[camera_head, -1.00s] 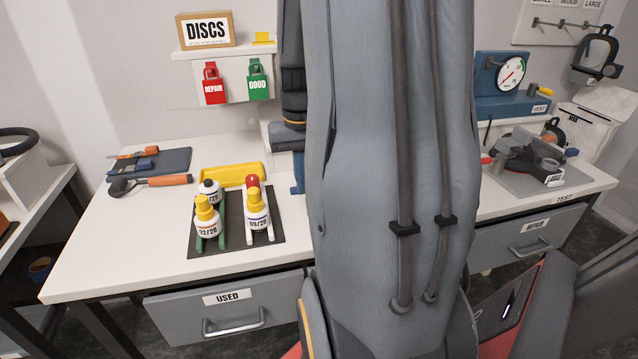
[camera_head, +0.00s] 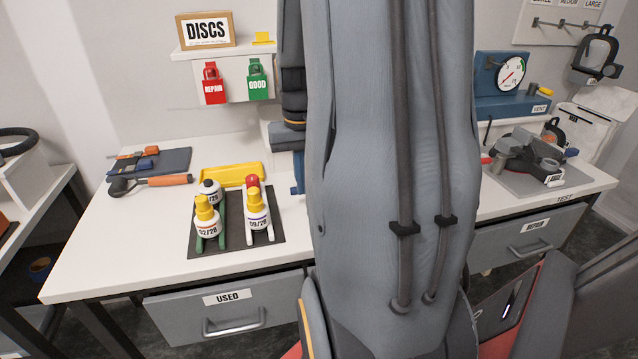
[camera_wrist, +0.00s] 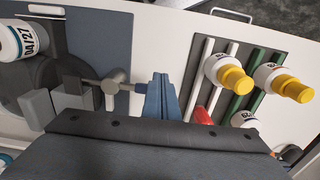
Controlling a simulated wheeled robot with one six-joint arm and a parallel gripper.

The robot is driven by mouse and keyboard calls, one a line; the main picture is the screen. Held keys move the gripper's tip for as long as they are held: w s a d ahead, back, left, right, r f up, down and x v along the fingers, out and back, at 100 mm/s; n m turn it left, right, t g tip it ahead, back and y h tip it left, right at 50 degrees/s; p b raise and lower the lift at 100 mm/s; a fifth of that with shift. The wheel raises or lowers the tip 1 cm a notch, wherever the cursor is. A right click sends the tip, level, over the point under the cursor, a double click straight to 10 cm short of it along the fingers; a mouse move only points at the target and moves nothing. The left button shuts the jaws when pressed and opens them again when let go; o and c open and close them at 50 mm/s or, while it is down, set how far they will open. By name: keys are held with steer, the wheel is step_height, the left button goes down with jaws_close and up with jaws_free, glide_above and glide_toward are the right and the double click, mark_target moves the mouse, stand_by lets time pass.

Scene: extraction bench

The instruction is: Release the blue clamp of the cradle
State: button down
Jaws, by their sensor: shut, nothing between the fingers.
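My gripper (camera_wrist: 160,97) shows in the wrist view as two blue fingers, shut together with nothing between them. In the head view it (camera_head: 298,176) points down at the left edge of my arm. In the wrist view the cradle fixture (camera_wrist: 70,100) lies left of the fingers on a dark mat, with grey blocks and a dark round part. A grey cross-handle (camera_wrist: 112,90) on a rod points toward the fingers. A bluish part (camera_wrist: 133,87) by this rod may be the blue clamp; its setting is unclear. My arm hides the cradle in the head view.
A rack mat (camera_head: 195,246) holds several bottles left of my gripper, with a yellow tray (camera_head: 233,172) behind. A white bottle (camera_wrist: 30,40) lies at upper left in the wrist view. A gauge stand (camera_head: 503,105) is at right. The bench's left front is clear.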

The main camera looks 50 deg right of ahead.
steer(key=shift+f, duration=0.1)
steer(key=shift+f+b, duration=0.65)
steer(key=shift+f, duration=1.2)
steer(key=shift+w, duration=0.1)
